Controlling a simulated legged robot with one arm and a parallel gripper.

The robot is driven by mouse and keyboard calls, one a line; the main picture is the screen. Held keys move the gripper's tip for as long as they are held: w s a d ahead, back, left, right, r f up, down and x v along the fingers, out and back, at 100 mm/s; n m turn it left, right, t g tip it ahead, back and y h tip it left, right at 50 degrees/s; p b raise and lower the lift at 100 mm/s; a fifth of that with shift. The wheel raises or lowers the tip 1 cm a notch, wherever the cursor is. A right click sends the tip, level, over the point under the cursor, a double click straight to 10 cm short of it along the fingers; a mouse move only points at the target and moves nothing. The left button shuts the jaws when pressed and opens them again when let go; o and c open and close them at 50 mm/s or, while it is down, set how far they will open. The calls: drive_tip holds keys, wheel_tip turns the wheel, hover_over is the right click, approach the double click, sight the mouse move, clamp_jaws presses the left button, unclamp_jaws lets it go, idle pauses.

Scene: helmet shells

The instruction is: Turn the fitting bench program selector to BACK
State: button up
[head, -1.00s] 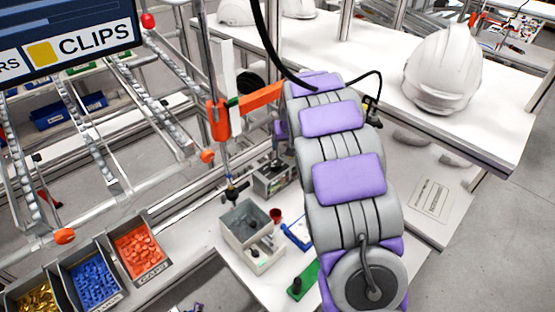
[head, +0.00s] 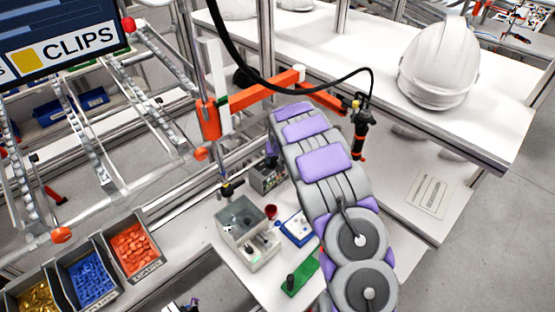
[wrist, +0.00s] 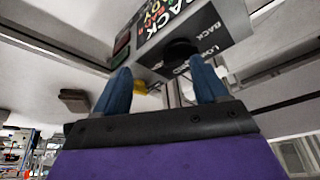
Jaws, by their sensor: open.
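The program selector is a dark round knob (wrist: 181,52) on the dark front of a grey box, seen close and tilted in the wrist view. The word BACK (wrist: 212,28) is printed beside the knob, and part of another label shows nearer my fingers. I cannot tell which mark the knob points to. My gripper (wrist: 162,78) is open, its two blue fingers apart, with the knob beyond and between their tips. No contact shows. In the head view a small grey box (head: 268,178) stands behind my arm, which hides my gripper.
An orange boom (head: 262,92) and a hanging black tool (head: 360,130) stand close to my arm. A grey press-like box (head: 240,222), a red cup (head: 271,211) and a green plate (head: 301,276) share the bench. A white helmet (head: 440,65) sits on the rear table.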

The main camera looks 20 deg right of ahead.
sight(271, 166)
drive_tip(key=a, duration=0.1)
drive_tip(key=a+f, duration=0.1)
drive_tip(key=a, duration=0.2)
drive_tip(key=shift+w+f, duration=0.1)
drive_tip(key=shift+f, duration=0.15)
drive_tip(key=shift+w+a+f, duration=0.1)
drive_tip(key=shift+w+a, duration=0.15)
drive_tip(key=shift+d, duration=1.35)
drive_tip(key=c, duration=0.3)
drive_tip(key=shift+d, duration=0.1)
drive_tip(key=shift+c, duration=0.8)
drive_tip(key=shift+a, duration=0.65)
drive_tip(key=c, duration=0.4)
drive_tip(key=shift+c, duration=1)
drive_tip(key=shift+d+r, duration=0.2)
